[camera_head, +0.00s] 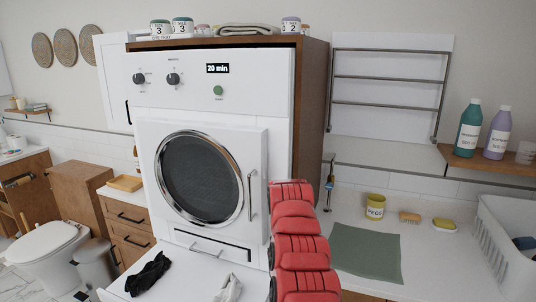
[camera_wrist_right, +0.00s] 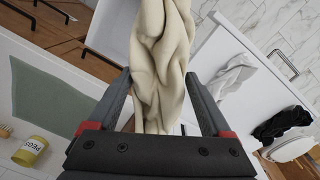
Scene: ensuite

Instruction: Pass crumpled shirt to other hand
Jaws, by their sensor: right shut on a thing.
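A cream crumpled cloth, which I take to be the shirt (camera_wrist_right: 162,50), hangs in folds between the fingers of my right gripper (camera_wrist_right: 158,78) in the right wrist view. The gripper is shut on it, and the cloth runs out of the top of that view. In the head view my red right arm rises at the lower middle, in front of the dryer's right side. The right gripper and the cream cloth do not show there. My left gripper is in neither view.
A black cloth (camera_head: 148,274) and a whitish cloth (camera_head: 229,288) lie on the white surface below the dryer (camera_head: 208,140). The counter at right holds a green mat (camera_head: 366,252), a yellow pegs tub (camera_head: 376,207) and a white basket (camera_head: 505,250).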

